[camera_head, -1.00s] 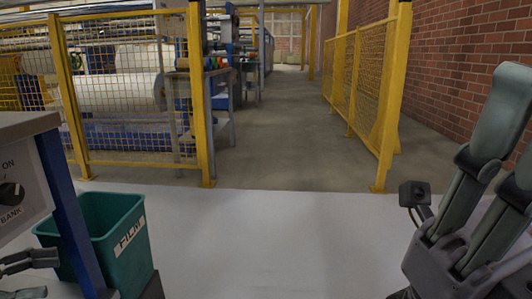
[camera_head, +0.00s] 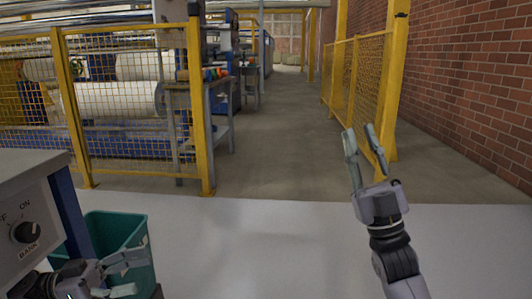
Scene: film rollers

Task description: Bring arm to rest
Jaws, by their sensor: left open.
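My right gripper (camera_head: 361,137) is right of the middle, pointing up and away over the pale floor. Its two fingers are apart with nothing between them. My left gripper (camera_head: 141,273) is at the lower left, in front of the green bin in the picture, with its fingers spread and empty. A grey control box (camera_head: 22,218) with a black ON/OFF knob (camera_head: 26,232) labelled BANK is at the left edge, above and left of my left gripper. I cannot tell whether my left gripper touches the bin.
The green bin (camera_head: 112,229) stands beside the control box's blue post (camera_head: 71,215). Yellow mesh fences (camera_head: 125,120) guard film rollers (camera_head: 110,102) at the left, and another fence (camera_head: 350,85) runs along the brick wall (camera_head: 470,95). The aisle (camera_head: 280,120) between is clear.

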